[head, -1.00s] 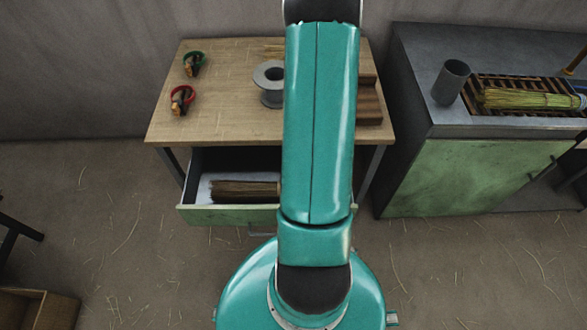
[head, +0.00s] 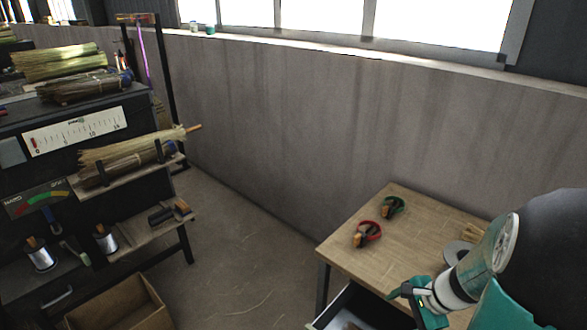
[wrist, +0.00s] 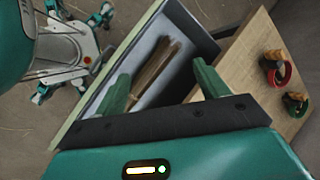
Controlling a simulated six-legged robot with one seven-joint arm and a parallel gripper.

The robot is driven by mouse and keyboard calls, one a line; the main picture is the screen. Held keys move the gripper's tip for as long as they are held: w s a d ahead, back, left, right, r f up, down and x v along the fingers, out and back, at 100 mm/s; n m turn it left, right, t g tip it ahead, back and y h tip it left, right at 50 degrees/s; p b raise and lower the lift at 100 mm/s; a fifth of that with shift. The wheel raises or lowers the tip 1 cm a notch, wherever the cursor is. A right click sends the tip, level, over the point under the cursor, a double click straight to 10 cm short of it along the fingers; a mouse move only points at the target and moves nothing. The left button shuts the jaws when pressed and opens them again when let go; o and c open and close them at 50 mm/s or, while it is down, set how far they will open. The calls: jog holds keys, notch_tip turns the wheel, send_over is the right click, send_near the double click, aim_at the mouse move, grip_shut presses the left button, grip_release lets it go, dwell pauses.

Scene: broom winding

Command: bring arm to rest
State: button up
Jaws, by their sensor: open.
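My gripper (head: 418,302) is at the lower right of the head view, above the front of the wooden table (head: 395,245). In the wrist view my gripper (wrist: 162,86) has its two green fingers spread apart with nothing between them. Beyond the fingers is an open drawer (wrist: 108,108) under the table, with a brown bristle bundle (wrist: 155,72) lying on its pale floor. The drawer (head: 352,303) is cut off at the bottom of the head view. My arm hides the table's right part.
A red-ringed tool (head: 367,234) and a green-ringed tool (head: 392,206) lie on the table, near a grey spool (head: 458,251). At left stands a dark rack with broom bundles (head: 125,150). Floor between is clear.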

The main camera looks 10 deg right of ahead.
jog(key=s+a+r+n+t+h, duration=0.1)
jog(key=s+a+r+n+h, duration=0.1)
jog(key=a+r+n, duration=0.6)
jog(key=s+a+r+n+h, duration=0.2)
jog(key=s+a+r+n, duration=0.2)
jog(key=a+r+n, duration=0.5)
notch_tip(320, 180, up, 4)
jog(key=shift+s+f+t, duration=0.1)
jog(key=shift+s+t, duration=0.25)
jog(key=shift+t, duration=0.05)
